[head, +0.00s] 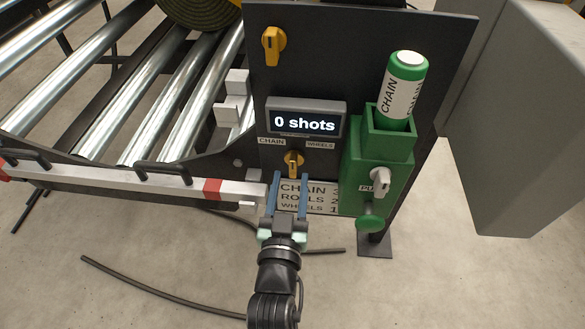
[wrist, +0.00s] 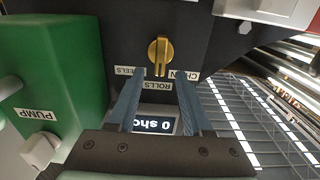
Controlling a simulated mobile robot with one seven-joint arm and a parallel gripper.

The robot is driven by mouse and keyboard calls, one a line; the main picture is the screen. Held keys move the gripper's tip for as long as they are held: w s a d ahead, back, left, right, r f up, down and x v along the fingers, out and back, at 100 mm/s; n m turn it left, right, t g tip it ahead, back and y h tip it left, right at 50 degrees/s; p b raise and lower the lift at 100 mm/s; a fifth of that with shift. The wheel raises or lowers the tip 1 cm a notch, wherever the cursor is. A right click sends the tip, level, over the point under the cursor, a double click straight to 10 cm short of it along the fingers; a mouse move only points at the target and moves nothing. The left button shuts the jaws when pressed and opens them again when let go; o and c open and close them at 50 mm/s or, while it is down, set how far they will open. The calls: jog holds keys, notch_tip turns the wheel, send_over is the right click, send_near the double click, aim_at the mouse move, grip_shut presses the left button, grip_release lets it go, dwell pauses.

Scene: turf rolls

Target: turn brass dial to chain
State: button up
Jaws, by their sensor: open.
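The brass dial (head: 293,163) is on the dark panel, under the display. In the wrist view, which is upside down, the dial (wrist: 159,52) shows whole, its narrow end pointing at the ROLLS label (wrist: 154,86). The CHAIN label (head: 271,141) is up and left of the dial in the head view, the WHEELS label (head: 320,145) up and right. My gripper (head: 289,178) is open and empty just in front of the dial. In the wrist view its fingers (wrist: 160,82) stand apart, one to each side of the dial's line; I see no contact.
The display (head: 306,121) reads "0 shots". A green pump unit (head: 375,178) with a white knob (head: 380,182) stands close on the right, holding a green cartridge (head: 403,85). Another yellow dial (head: 273,42) is higher up. A red-and-white rail (head: 130,180) and rollers (head: 140,90) lie left.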

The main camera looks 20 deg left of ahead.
aim_at(293, 167)
jog(key=shift+b+x, duration=0.45)
jog(key=shift+x, duration=1.65)
grip_shut()
